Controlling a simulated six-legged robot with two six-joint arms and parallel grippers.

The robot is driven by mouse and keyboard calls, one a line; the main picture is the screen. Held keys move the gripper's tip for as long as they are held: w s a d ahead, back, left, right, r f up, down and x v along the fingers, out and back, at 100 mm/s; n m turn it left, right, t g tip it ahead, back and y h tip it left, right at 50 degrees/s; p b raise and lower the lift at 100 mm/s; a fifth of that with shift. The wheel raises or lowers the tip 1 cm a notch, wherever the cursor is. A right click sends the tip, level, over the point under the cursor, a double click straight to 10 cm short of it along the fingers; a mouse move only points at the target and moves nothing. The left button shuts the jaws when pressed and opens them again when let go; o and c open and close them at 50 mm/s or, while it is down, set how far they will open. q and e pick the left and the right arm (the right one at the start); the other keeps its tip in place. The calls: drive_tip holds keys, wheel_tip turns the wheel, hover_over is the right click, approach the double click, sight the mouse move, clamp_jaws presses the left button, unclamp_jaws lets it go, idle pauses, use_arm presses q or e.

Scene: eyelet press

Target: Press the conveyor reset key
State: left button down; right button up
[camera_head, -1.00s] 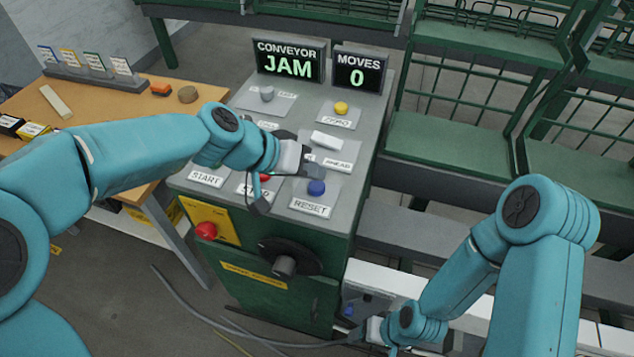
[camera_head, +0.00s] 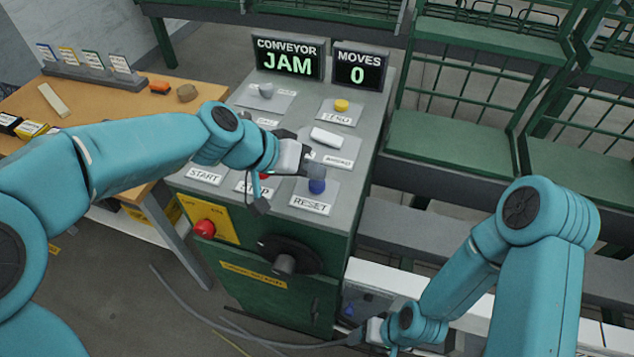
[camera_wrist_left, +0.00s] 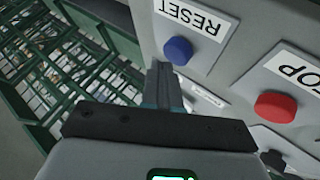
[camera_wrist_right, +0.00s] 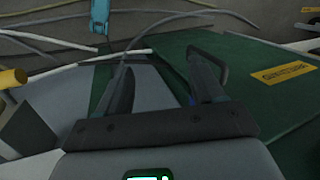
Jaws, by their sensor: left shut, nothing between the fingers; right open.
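The blue reset key (camera_head: 316,187) sits on the sloped console panel above its RESET label (camera_head: 311,204). My left gripper (camera_head: 316,169) is shut and empty, its fingertips just behind the key and overlapping its upper edge in the head view. In the left wrist view the shut fingers (camera_wrist_left: 160,72) lie beside the blue key (camera_wrist_left: 178,50), with a small gap in the picture; I cannot tell whether they touch it. The display (camera_head: 289,62) reads CONVEYOR JAM. My right gripper (camera_wrist_right: 160,68) is open, low beside the console.
A red STOP button (camera_wrist_left: 275,107) is close to the reset key. A white switch (camera_head: 326,138) and a yellow button (camera_head: 341,106) are farther up the panel. A red knob (camera_head: 205,229) and a black rotary handle (camera_head: 286,262) are on the front. The moves display (camera_head: 358,70) reads 0.

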sight(311, 184)
use_arm(q)
drive_tip(key=shift+f+b, duration=0.6)
idle(0.8)
idle(0.4)
drive_tip(key=shift+r+p, duration=0.65)
drive_tip(key=shift+r, duration=0.35)
wheel_tip(311, 184, up, 5)
drive_tip(key=p, duration=0.3)
drive_tip(key=shift+p, duration=0.3)
idle(0.4)
